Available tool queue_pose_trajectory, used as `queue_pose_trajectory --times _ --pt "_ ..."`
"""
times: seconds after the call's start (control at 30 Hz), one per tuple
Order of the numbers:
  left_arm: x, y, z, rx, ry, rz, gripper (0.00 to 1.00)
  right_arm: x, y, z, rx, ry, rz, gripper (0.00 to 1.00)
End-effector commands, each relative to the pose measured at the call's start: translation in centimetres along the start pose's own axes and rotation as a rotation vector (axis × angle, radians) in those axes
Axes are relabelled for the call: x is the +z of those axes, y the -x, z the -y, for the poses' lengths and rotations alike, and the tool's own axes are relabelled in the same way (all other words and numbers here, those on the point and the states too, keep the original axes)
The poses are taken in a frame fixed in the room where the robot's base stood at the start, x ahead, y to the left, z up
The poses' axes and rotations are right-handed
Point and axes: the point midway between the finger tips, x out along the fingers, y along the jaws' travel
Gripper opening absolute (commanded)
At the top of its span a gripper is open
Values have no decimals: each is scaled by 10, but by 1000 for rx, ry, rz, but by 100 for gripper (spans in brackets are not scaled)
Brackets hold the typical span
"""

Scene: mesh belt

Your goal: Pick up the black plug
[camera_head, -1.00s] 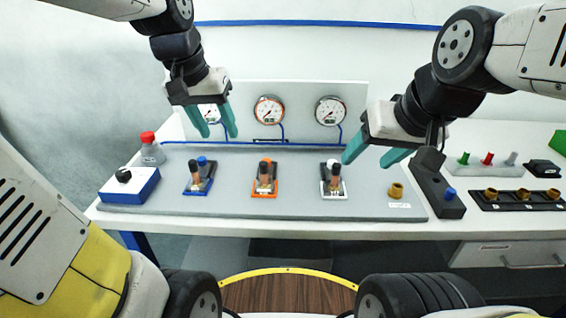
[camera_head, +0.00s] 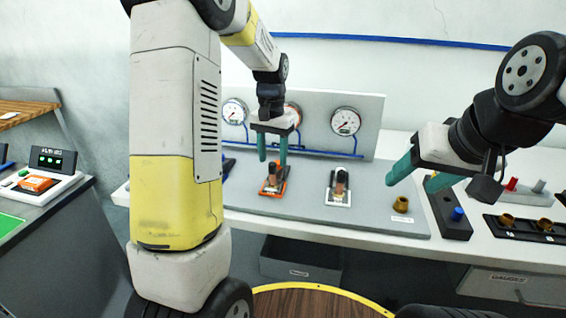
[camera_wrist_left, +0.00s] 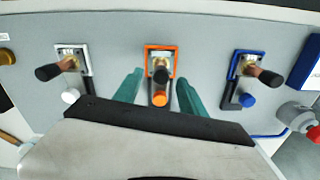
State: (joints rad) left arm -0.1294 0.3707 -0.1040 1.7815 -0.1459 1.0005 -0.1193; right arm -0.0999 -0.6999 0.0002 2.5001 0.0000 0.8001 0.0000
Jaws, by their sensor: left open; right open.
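I cannot pick out a black plug for sure. In the head view, a rack at the right holds a red plug (camera_head: 511,184) and a grey plug (camera_head: 539,187). My left gripper (camera_head: 272,152) is open and empty above the orange-framed valve (camera_head: 274,178). In the left wrist view its fingers (camera_wrist_left: 158,88) stand either side of that valve's black-tipped handle (camera_wrist_left: 161,75), with no contact I can make out. My right gripper (camera_head: 410,183) is open and empty, over the right part of the grey panel.
The white-framed valve (camera_head: 339,188) and a brass fitting (camera_head: 401,204) stand on the panel (camera_head: 370,214). The blue-framed valve (camera_wrist_left: 247,67) is beside the orange one. A black block with a blue knob (camera_head: 457,214) and a black holder (camera_head: 530,229) are at right. Gauges (camera_head: 345,121) stand behind.

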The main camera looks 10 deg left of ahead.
Motion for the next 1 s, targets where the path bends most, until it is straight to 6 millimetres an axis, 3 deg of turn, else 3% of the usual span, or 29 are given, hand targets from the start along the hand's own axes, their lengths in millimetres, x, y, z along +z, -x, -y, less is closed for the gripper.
queue_pose_trajectory --times 0.2,0.47,0.5,0.73,1.0 --pt "1 -30 2 1 1 4 49 0 0 0 0 0 0 59" --pt "0 -34 2 0 1 1 49 0 0 0 0 0 0 59" --pt "0 -34 2 0 1 1 47 0 0 0 0 0 0 59" --pt "0 -34 2 0 0 1 1 0 0 0 0 0 0 59" --pt "0 -33 2 0 0 0 0 0 0 0 0 0 0 59"
